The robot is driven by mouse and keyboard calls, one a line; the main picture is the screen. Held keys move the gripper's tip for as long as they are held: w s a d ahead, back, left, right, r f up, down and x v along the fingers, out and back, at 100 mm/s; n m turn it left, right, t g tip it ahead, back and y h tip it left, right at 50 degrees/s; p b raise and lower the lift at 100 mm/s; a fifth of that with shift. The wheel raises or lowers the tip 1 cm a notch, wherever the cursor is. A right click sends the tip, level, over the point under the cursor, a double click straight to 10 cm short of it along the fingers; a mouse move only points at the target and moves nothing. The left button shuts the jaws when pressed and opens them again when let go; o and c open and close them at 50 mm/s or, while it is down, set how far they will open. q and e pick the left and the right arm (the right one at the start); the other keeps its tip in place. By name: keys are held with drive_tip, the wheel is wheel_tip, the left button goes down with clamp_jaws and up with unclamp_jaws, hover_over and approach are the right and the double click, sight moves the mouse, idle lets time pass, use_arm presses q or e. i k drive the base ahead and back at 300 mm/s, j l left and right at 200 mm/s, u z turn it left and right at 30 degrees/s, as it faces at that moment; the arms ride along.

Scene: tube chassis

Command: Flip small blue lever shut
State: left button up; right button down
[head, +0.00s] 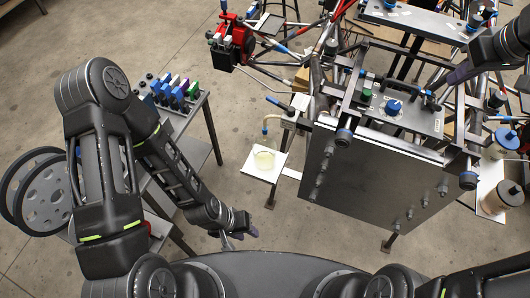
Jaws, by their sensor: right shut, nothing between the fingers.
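The tube chassis (322,85) fills the right half of the head view, with a dark flat panel (370,180) at its front. On the grey plate above the panel is a round blue knob (393,106). Small blue parts show on and around the plate, but I cannot tell which one is the small blue lever. My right gripper (452,78) reaches in from the right over the chassis; it is shut and empty, near the plate's right end. My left gripper (238,235) hangs low at centre left, away from the chassis; its finger opening is unclear.
A white shelf (255,174) with a flask (264,158) of yellowish liquid stands left of the panel. A side table (187,120) holds blue, green and purple parts. A red device (232,42) is at the back. Floor between is open.

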sight(290, 110)
drive_tip(key=k+j, duration=0.8)
drive_tip(key=j, duration=0.1)
